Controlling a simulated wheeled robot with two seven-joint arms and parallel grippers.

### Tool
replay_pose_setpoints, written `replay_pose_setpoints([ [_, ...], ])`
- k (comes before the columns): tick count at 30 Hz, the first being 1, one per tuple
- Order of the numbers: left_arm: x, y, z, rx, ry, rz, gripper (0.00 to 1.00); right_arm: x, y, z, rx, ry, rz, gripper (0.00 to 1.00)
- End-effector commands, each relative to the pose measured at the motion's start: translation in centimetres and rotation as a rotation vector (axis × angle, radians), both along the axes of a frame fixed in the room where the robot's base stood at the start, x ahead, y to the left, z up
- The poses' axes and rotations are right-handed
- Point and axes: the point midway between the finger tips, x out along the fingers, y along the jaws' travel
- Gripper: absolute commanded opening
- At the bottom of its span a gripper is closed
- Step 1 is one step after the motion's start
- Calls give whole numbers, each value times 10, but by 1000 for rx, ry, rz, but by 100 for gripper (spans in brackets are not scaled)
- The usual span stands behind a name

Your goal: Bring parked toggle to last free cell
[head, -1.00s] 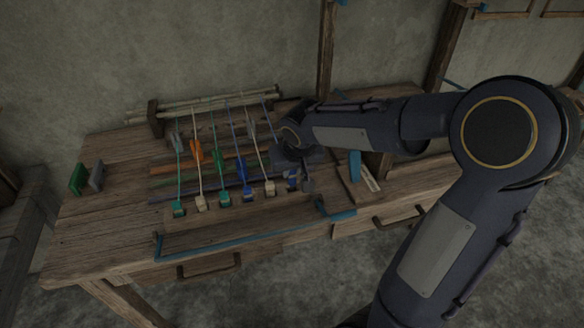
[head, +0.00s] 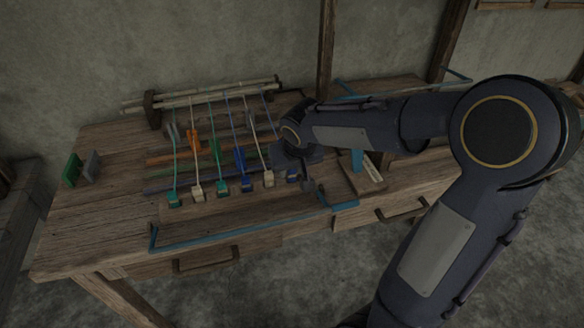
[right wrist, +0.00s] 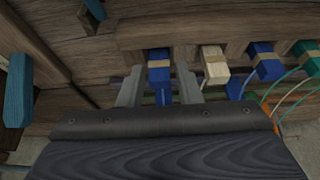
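A row of toggles on cords runs along the front of the loom frame, with teal (head: 174,199), cream (head: 197,193) and blue (head: 247,184) ones. The rightmost blue toggle (head: 292,175) is partly hidden by my right gripper (head: 305,182) in the head view. In the right wrist view this blue toggle (right wrist: 158,68), with a tan band, lies between the two grey fingers of my right gripper (right wrist: 158,88). Narrow gaps seem to show on both sides of it, so the fingers look open around it. The free cell cannot be made out. My left gripper is not in view.
In the wrist view a cream toggle (right wrist: 213,62) and another blue toggle (right wrist: 263,60) stand close beside the fingers. A blue upright piece (head: 357,160) stands right of the gripper. Green (head: 72,170) and grey (head: 92,167) blocks stand at the table's left.

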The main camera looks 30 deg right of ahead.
Motion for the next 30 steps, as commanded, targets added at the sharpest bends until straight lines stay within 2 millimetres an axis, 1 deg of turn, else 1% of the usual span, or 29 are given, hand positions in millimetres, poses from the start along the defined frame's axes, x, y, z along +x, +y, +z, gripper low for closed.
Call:
replay_pose_setpoints([
  [1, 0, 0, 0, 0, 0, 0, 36, 0, 0, 0, 0, 0, 0, 38],
  [2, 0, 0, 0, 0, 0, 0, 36, 0, 0, 0, 0, 0, 0, 42],
  [3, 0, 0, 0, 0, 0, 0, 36, 0, 0, 0, 0, 0, 0, 42],
  [11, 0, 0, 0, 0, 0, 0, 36, -1, 0, 2, 0, -1, 0, 42],
  [14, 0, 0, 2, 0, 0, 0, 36, -3, 1, 11, 0, -4, -1, 42],
  [21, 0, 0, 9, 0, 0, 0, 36, -19, 5, 50, 0, -5, 0, 42],
  [24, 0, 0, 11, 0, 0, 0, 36, -24, 6, 62, 0, -3, 0, 42],
  [27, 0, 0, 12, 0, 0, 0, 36, -27, 7, 69, 0, -2, 0, 42],
  [30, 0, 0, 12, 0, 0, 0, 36, -29, 7, 72, 0, -1, 1, 42],
])
